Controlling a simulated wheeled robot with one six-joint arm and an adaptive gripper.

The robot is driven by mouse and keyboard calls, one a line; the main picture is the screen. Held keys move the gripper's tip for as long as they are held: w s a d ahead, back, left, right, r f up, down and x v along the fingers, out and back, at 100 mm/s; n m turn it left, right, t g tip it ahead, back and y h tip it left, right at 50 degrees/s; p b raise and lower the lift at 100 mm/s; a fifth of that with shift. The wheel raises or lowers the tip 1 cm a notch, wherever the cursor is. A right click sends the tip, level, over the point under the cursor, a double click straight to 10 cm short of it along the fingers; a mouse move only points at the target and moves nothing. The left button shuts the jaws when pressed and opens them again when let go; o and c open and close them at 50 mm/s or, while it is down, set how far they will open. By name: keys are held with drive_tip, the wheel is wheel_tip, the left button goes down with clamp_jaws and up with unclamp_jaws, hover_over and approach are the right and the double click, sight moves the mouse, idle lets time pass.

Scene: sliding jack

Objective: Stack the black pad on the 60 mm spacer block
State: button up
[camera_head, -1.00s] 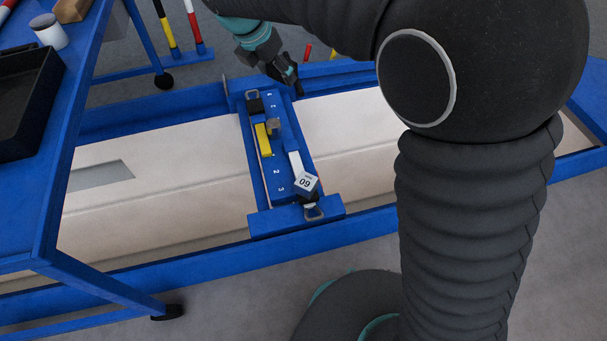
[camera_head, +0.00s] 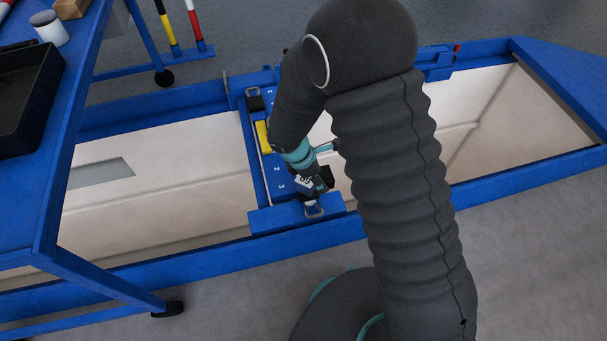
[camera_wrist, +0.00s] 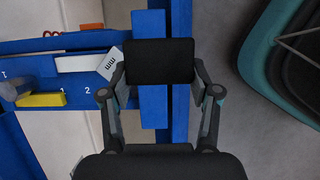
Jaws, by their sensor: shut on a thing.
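In the wrist view, a black pad (camera_wrist: 160,60) lies between the two fingers of my gripper (camera_wrist: 160,78), which is shut on it. The 60 mm spacer block (camera_wrist: 109,62) is white with dark lettering and sits just left of the pad, turned at an angle. In the head view, the block (camera_head: 304,184) shows its 60 label near the front end of the blue jack beam. My gripper (camera_head: 318,176) is close beside it there. The pad cannot be made out clearly in the head view, and I cannot tell whether it touches the block.
A yellow block (camera_head: 262,137) lies farther back on the numbered blue beam (camera_head: 280,183). The beam spans a pale pit with blue rails (camera_head: 420,213). A blue table with a black tray (camera_head: 28,100) stands at left.

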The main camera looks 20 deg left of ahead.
drive_tip(key=w+a+f, duration=0.1)
drive_tip(key=w+a, duration=0.1)
drive_tip(key=w+a+f, duration=0.1)
drive_tip(key=a+f, duration=0.1)
drive_tip(key=w+a+f, duration=0.2)
drive_tip(key=shift+w+a+f, duration=0.1)
drive_tip(key=shift+w+a, duration=0.25)
drive_tip(key=shift+a, duration=0.05)
drive_tip(key=shift+f, duration=2)
drive_tip(key=shift+f+b, duration=0.2)
drive_tip(key=shift+b, duration=0.15)
drive_tip(key=o, duration=1.2)
drive_tip(key=shift+r, duration=0.1)
